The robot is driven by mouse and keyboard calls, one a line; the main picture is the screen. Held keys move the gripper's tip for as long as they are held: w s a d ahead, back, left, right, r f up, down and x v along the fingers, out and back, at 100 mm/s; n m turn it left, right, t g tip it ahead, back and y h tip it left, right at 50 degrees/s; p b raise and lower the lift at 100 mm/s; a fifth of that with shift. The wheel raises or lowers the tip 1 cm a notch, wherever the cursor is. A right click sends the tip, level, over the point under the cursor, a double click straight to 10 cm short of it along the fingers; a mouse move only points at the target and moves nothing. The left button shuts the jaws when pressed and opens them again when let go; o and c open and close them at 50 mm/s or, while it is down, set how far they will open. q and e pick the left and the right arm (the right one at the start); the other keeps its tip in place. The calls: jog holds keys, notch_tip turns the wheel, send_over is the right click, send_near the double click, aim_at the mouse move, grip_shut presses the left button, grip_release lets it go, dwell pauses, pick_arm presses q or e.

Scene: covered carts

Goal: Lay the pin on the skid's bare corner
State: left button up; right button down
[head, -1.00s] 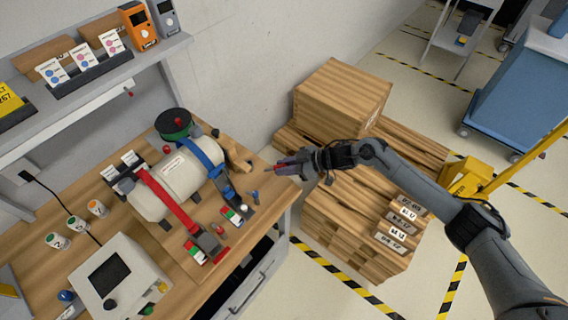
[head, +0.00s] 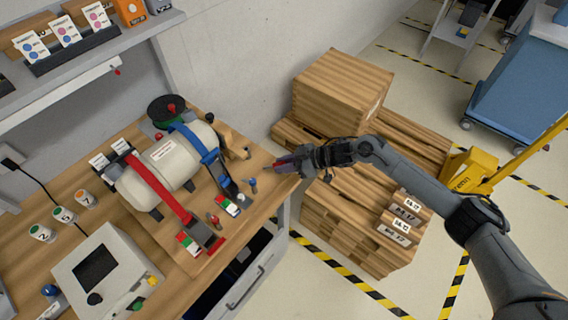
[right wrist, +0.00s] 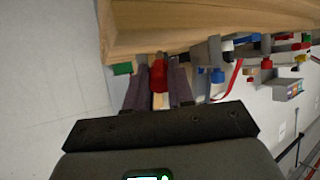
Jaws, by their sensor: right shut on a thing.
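My right gripper (head: 281,164) is shut on a small red thing, apparently the pin (right wrist: 158,74), whose red part shows between the dark fingers in the right wrist view. The gripper is at the right end of the wooden workbench, and in the head view the fingers hide most of the pin. A cream tank (head: 152,178) with a red strap and a blue strap lies on a wooden base on the bench. I cannot tell for sure whether this base or the pallet stack (head: 345,225) on the floor is the skid. My left gripper is not in view.
Small upright knobs and red-green-white blocks (head: 228,206) stand in front of the tank. A box with a dark screen (head: 97,268) and numbered cups (head: 64,214) are at the left. Yellow equipment (head: 470,170) stands at the right.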

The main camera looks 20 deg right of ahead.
dwell(0.3)
jog(key=shift+f, duration=0.45)
jog(key=c, duration=0.9)
grip_release()
jog(key=shift+d, duration=0.1)
jog(key=shift+s+d+r, duration=0.15)
jog(key=shift+d+r, duration=0.05)
jog(key=v, duration=1)
jog(key=shift+s+f, duration=0.1)
